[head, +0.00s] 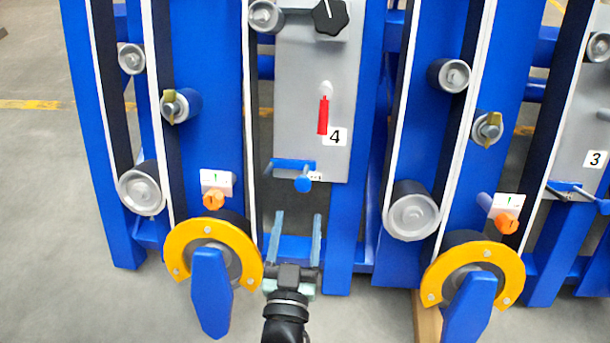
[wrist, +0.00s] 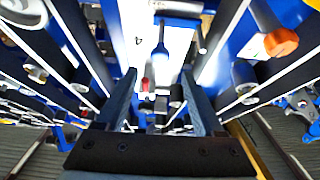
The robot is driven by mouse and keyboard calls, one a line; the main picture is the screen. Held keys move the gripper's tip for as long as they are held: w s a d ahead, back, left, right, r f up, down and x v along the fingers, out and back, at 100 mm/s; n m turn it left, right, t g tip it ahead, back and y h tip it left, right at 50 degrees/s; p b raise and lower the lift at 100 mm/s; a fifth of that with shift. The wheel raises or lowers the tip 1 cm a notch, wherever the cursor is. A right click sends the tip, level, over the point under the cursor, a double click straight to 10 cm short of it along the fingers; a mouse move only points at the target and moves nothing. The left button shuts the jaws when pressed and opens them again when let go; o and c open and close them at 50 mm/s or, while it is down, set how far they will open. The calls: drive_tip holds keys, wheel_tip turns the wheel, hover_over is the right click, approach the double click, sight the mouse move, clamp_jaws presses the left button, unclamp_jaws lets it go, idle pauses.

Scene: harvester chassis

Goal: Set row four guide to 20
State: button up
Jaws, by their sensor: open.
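The row four unit has a grey panel (head: 295,110) with a label "4" (head: 335,136). At the panel's lower edge is a blue bracket (head: 290,165) with a blue round-ended handle (head: 303,185) and a small marked tag whose figures are too small to read. The handle also shows in the wrist view (wrist: 161,52), pointing down toward the space between my fingers. My gripper (head: 298,214) is open and empty, fingers pointing up, just below the handle and apart from it. In the wrist view, my gripper (wrist: 159,76) frames the area below the handle.
A red lever (head: 323,115) and black knob (head: 330,16) are higher on the panel. Left of my gripper are an orange knob (head: 214,199) and a yellow collar (head: 190,235) with a blue paddle (head: 210,290). Blue posts and belts flank the panel. Row three (head: 594,159) is at right.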

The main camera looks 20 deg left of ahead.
sight(303, 182)
drive_tip(key=b+x, duration=0.5)
drive_tip(key=x, duration=0.7)
drive_tip(key=shift+w+f, duration=0.15)
drive_tip(key=shift+w, duration=0.25)
drive_tip(key=shift+a, duration=0.1)
clamp_jaws()
idle(0.8)
